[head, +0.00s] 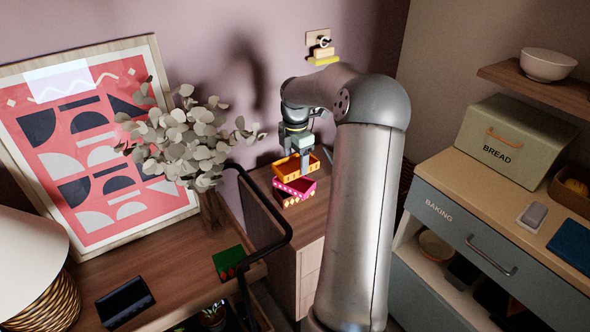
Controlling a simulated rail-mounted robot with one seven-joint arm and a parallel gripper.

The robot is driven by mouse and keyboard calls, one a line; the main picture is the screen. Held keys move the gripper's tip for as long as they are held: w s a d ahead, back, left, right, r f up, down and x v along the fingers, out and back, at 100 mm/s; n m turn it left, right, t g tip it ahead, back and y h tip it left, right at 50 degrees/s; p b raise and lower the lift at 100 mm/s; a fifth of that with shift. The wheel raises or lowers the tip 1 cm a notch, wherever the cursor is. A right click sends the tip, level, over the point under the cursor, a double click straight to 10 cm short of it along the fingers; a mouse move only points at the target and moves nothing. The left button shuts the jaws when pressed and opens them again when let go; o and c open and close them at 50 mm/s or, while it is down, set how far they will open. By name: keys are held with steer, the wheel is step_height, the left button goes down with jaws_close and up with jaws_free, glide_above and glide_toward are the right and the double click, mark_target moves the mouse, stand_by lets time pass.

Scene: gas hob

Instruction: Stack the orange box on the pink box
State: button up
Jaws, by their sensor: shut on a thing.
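The orange box (287,170) is a small open-topped box at the wooden cabinet near the back wall. My gripper (304,168) points down at it and is shut on one of its walls. The pink box (293,191), also open-topped, with a patterned side, sits on the cabinet top just below and in front of the orange box. In this view the orange box overlaps the pink box's back edge. I cannot tell whether the two touch. My arm hides part of the area to the right.
A dark rail (268,205) curves in front of the cabinet (312,232). A vase with leafy branches (190,140) stands to the left. A green box (229,262) and a black box (125,302) lie on the left wooden top. A drawer unit (470,245) stands right.

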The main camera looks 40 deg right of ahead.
mark_target(294, 161)
steer(key=w+f, duration=0.1)
steer(key=w+d+f, duration=0.1)
steer(key=w+f, duration=0.1)
steer(key=f, duration=0.1)
steer(key=shift+d, duration=0.35)
steer(key=shift+s+f, duration=0.1)
steer(key=shift+f, duration=1.35)
steer(key=o, duration=1)
steer(key=shift+f, duration=0.15)
